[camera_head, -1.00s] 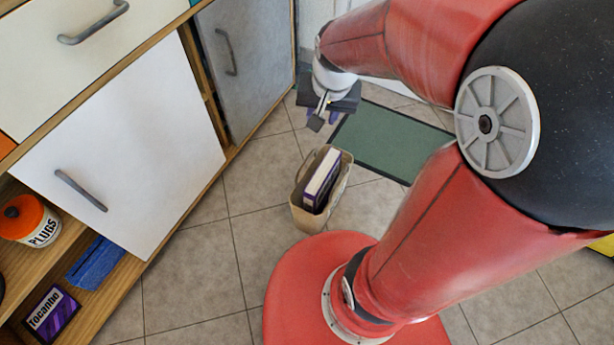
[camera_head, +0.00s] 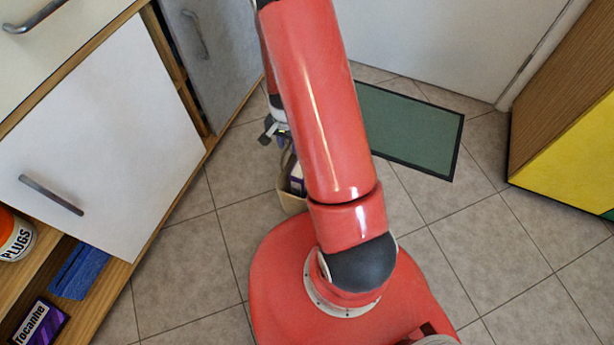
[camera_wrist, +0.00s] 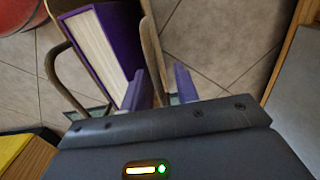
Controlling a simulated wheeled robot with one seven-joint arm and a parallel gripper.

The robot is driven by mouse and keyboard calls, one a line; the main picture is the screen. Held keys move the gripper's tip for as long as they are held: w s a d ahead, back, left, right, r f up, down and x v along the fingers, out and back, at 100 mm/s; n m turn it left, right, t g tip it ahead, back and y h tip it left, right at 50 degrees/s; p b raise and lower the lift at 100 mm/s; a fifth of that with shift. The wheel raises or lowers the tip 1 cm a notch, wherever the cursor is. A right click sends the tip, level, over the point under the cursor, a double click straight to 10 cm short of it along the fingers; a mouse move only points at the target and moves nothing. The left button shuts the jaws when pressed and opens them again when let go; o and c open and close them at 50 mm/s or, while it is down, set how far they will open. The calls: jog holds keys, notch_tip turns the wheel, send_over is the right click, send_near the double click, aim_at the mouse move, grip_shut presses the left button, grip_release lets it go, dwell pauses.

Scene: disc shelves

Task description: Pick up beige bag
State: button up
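The beige bag (camera_head: 291,203) stands on the tiled floor, mostly hidden behind my red arm in the head view. It holds a purple book with white pages (camera_head: 297,178). In the wrist view the bag (camera_wrist: 87,15) fills the upper left, with the book (camera_wrist: 100,45) inside and one loop handle at its left. My gripper (camera_wrist: 162,84) is open, its two purple fingers apart. The bag's other handle (camera_wrist: 152,52) reaches down between the fingers; I cannot tell whether they touch it. In the head view my gripper (camera_head: 273,130) is partly hidden, just above the bag.
A wooden cabinet with a white door (camera_head: 100,135) and grey door (camera_head: 212,55) stands at the left. Its shelf holds a plugs jar (camera_head: 14,235), a blue item (camera_head: 80,272) and a Tocanho box (camera_head: 38,322). A green mat (camera_head: 410,130) lies behind; a wood-and-yellow cabinet (camera_head: 570,155) is right.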

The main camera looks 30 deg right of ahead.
jog(key=f, duration=0.5)
jog(key=shift+w+d+b, duration=0.1)
jog(key=shift+d+b, duration=0.25)
grip_shut()
dwell(1.0)
